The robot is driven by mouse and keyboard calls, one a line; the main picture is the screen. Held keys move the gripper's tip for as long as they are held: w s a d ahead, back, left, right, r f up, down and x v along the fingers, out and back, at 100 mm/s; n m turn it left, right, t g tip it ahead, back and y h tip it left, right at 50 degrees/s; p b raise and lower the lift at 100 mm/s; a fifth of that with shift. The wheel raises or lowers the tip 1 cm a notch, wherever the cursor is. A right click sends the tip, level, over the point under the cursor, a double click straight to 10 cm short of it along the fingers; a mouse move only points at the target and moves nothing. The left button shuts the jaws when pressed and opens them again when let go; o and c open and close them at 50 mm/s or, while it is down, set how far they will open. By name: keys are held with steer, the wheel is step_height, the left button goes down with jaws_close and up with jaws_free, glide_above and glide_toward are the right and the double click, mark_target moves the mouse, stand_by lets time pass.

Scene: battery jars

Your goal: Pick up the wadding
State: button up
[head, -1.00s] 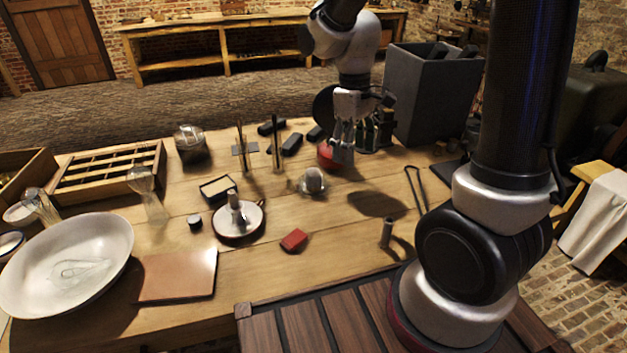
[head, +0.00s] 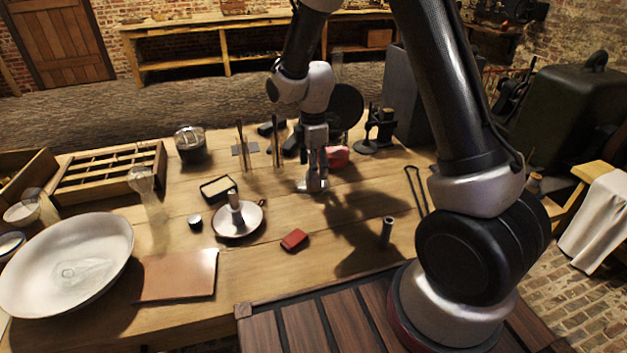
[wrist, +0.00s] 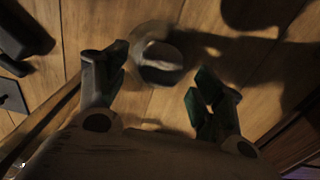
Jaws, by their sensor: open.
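What looks like the wadding (wrist: 161,56), a pale roundish lump, sits in a small round glass dish in the wrist view. It lies just beyond and between my fingertips, and is blurred and partly in shadow. My gripper (wrist: 158,78) is open, with one finger on each side and nothing held between them. In the head view my gripper (head: 312,184) points down low over the table at the dish, and hides most of the dish and the lump. I cannot tell whether the fingers touch the dish.
A red object (head: 338,156) stands just behind my gripper. A chamberstick (head: 238,219) stands to the left, a red block (head: 294,240) in front, and a small upright cylinder (head: 387,230) at front right. Black pieces and upright rods stand behind left.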

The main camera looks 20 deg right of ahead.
step_height(320, 180, down, 4)
steer(key=shift+r, duration=0.1)
steer(key=shift+c, duration=0.2)
steer(key=c, duration=0.9)
step_height(320, 180, up, 10)
steer(key=shift+r, duration=0.1)
steer(key=shift+o, duration=0.8)
steer(key=shift+c, duration=1.1)
